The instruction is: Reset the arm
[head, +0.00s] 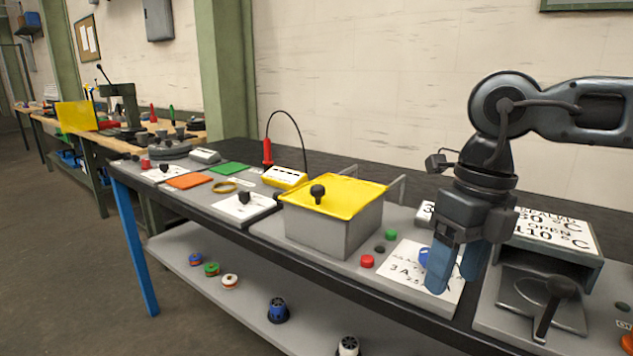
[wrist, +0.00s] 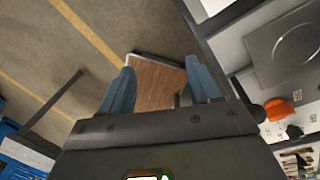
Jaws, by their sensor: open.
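My gripper (head: 454,266) hangs from my arm at the right of the head view, pointing down, with its two blue fingers apart. It is in front of a white labelled panel (head: 405,271) and partly hides it and a blue knob (head: 423,256). In the wrist view my gripper (wrist: 158,88) shows two blue fingers spread wide with nothing between them. Beyond the fingers are the floor and a brown wooden surface. I cannot tell how high the fingers are above the panel.
A grey box with a yellow lid (head: 335,196) stands left of my gripper. A grey press-like unit with a black lever (head: 556,299) is close on the right. A red button (head: 367,261) and a green button (head: 391,234) sit between. A lower shelf (head: 245,300) holds several spools.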

